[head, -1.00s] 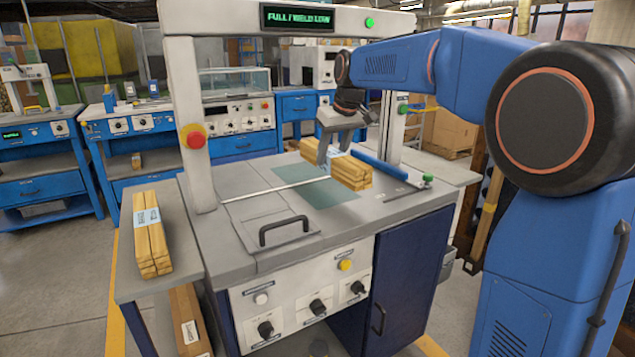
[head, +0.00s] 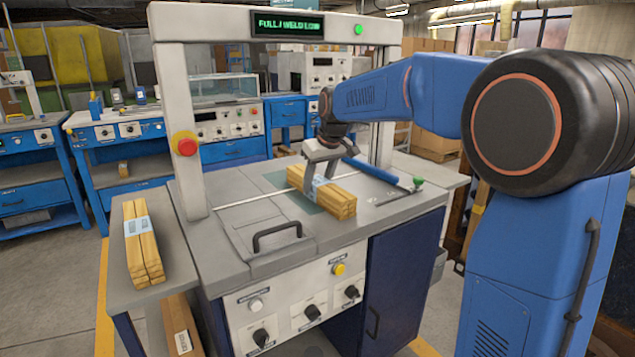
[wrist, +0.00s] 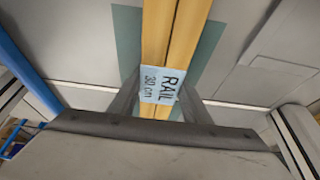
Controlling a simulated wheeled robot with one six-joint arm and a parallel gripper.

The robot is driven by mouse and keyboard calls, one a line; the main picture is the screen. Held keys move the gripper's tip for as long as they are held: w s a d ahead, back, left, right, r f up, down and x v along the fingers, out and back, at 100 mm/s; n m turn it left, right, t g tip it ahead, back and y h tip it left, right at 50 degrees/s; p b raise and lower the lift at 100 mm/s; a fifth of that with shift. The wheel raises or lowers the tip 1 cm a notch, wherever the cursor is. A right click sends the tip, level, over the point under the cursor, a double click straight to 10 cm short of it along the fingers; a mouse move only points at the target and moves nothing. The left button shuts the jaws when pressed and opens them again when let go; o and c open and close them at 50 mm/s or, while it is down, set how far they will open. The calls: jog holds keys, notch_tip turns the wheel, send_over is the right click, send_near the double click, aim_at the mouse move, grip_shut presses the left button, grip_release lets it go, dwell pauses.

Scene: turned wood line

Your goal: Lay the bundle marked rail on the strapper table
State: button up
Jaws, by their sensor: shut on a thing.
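The bundle marked rail (head: 335,200) is a stack of pale wooden strips. Its label reading RAIL 30 cm (wrist: 162,85) shows in the wrist view. My gripper (head: 318,178) is shut on it around the label. The bundle is over the strapper table (head: 220,192), above the green patch (head: 275,180) and across the thin metal strip. I cannot tell whether its underside touches the table. The strapper's white arch stands over the table, and its display reads FULL / WELD LOW (head: 288,23).
A second wooden bundle (head: 143,245) lies on the side shelf at left. A blue bar (head: 370,170) with a green knob lies right of the held bundle. A black handle (head: 277,235) stands up at the table's front. Arch posts flank the table.

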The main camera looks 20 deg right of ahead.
jog(key=o, duration=1.5)
jog(key=shift+f, duration=0.1)
jog(key=shift+c, duration=0.2)
jog(key=v, duration=1.2)
jog(key=s+d+f+m, duration=0.1)
jog(key=s+d+f, duration=0.15)
jog(key=s, duration=0.75)
jog(key=s+d+f+m, duration=0.1)
jog(key=s+f, duration=0.3)
jog(key=s, duration=0.6)
jog(key=s+d+f+m+h, duration=0.1)
jog(key=s+d+f, duration=0.1)
jog(key=s+f, duration=1.3)
jog(key=s, duration=0.4)
jog(key=shift+f+m, duration=0.3)
